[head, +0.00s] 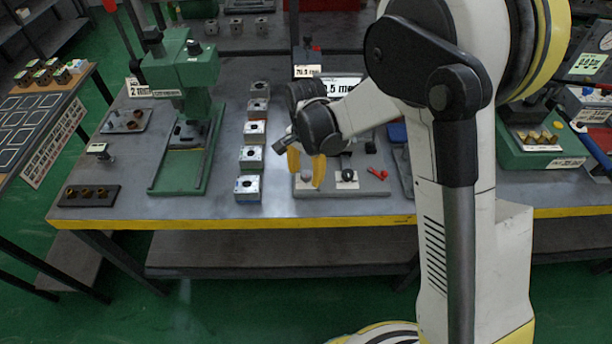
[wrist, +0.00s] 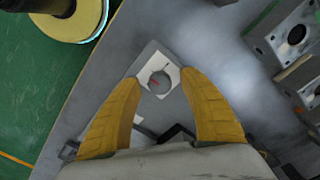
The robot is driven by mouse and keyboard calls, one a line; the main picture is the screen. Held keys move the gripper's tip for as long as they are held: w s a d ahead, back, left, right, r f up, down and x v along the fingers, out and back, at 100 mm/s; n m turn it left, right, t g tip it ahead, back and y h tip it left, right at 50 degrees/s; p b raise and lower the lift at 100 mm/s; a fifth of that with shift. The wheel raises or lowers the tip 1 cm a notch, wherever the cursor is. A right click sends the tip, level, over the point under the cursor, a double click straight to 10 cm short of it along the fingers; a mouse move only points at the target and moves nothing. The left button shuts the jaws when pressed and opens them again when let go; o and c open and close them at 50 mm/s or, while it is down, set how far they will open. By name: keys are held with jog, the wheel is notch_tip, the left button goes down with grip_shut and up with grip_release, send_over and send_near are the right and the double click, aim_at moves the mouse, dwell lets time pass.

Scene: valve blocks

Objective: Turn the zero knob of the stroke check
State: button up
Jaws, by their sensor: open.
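The stroke check (head: 335,192) is a grey plate near the table's front edge, partly behind my arm. Its knob (wrist: 159,82) is a round grey disc with a red mark, on a white square label (wrist: 154,66). The knob (head: 306,175) also shows small in the head view, between my fingers. My gripper (head: 306,180) points down over it with two yellow fingers. In the wrist view my gripper (wrist: 160,78) is open, one fingertip on each side of the knob, with gaps; contact does not show. The word on the label is not readable.
A black knob (head: 347,175) on another white label and a red lever (head: 377,173) sit to the right. A column of metal blocks (head: 251,158) and a green press (head: 185,110) stand to the left. The yellow table edge (head: 280,223) runs in front.

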grip_shut()
jog(key=shift+n, duration=0.3)
jog(key=n, duration=0.9)
dwell(0.4)
jog(key=shift+n, duration=0.3)
grip_release()
